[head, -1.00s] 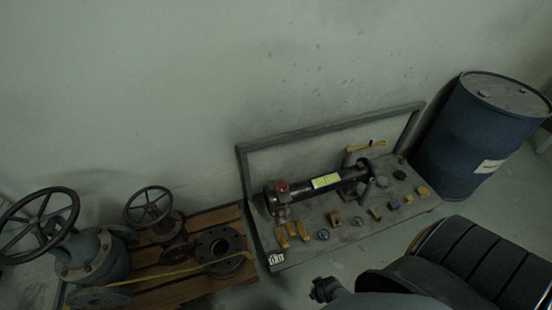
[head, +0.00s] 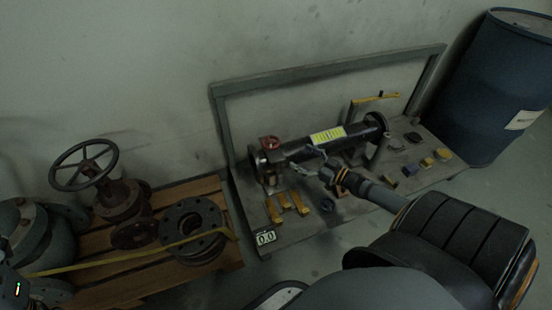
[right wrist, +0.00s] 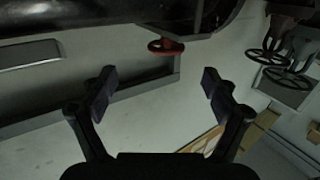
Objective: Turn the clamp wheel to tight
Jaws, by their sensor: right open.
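A small red wheel (head: 269,143) sits on top of a fitting at the left end of a black pipe (head: 310,142) on the bench. I take it as the clamp wheel. It also shows in the right wrist view (right wrist: 166,46), beyond the fingertips and roughly centred between them. My right gripper (head: 312,160) reaches in from the lower right, in front of the pipe and to the right of the wheel. In the right wrist view (right wrist: 160,88) its fingers are spread and empty, apart from the wheel. My left gripper's fingers are not seen.
Yellow brackets (head: 287,206) and small loose parts lie on the bench plate (head: 295,236). A metal frame (head: 330,68) stands behind. A wooden pallet (head: 215,189) with valves and flanges is left; a blue drum (head: 492,90) is right.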

